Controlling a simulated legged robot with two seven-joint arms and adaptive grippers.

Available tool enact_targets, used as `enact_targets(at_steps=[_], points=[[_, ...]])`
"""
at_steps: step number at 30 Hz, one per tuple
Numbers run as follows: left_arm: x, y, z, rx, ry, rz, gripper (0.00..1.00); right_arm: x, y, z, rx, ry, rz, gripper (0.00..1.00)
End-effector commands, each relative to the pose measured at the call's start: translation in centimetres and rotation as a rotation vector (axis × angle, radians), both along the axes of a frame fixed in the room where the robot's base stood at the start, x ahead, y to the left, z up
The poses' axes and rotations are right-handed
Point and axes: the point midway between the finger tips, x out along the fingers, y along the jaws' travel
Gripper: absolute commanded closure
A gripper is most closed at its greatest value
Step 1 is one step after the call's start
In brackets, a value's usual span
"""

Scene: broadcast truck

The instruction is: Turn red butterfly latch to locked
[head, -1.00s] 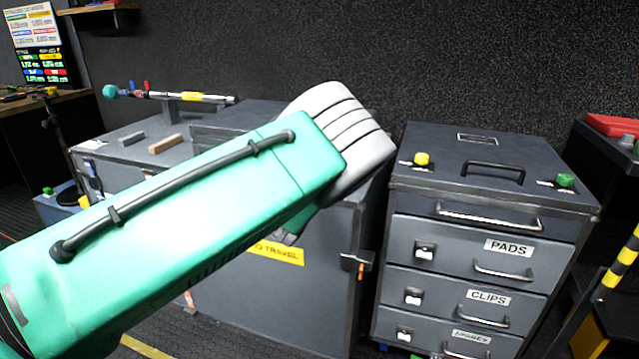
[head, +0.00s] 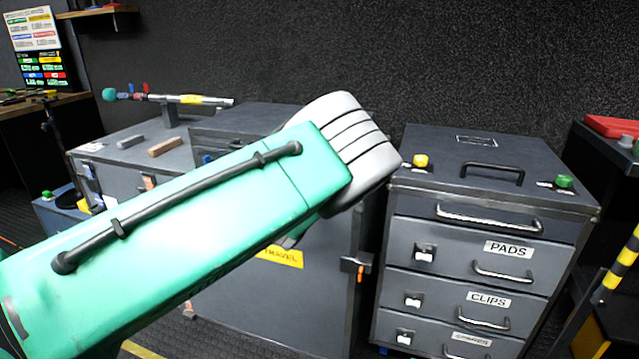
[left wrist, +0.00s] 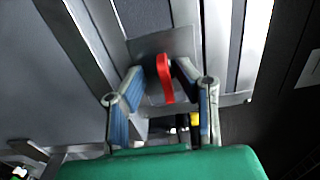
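The red butterfly latch (left wrist: 165,78) sits on a grey metal plate on the case and shows in the left wrist view. Its red handle points roughly up and down in that picture. My left gripper (left wrist: 160,72) has its two fingers on either side of the red handle, with a gap showing between the tips. I cannot tell whether either finger touches it. In the head view my green and white left arm covers the latch and the left gripper. My right gripper is in neither view.
The large grey case (head: 325,285) with a yellow label (head: 280,257) stands behind my arm. An orange-tipped latch (head: 356,266) is on its right edge. A drawer cabinet (head: 480,190) stands close to the right. A bench with a rod (head: 190,99) is at the left.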

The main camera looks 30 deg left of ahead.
Motion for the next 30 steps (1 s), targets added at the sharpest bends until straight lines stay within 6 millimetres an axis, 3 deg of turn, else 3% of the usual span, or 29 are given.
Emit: enact_targets(at_steps=[10,21,30], points=[[-1.0,-0.1,0.3,0.001,-0.004,0.002,0.72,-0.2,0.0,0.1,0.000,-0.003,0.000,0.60],[-8.3,-1.9,0.1,0.001,0.000,0.004,0.72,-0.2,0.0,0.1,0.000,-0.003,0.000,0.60],[-11.4,-2.7,0.0,0.000,-0.001,0.001,0.72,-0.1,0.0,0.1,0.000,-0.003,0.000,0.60]])
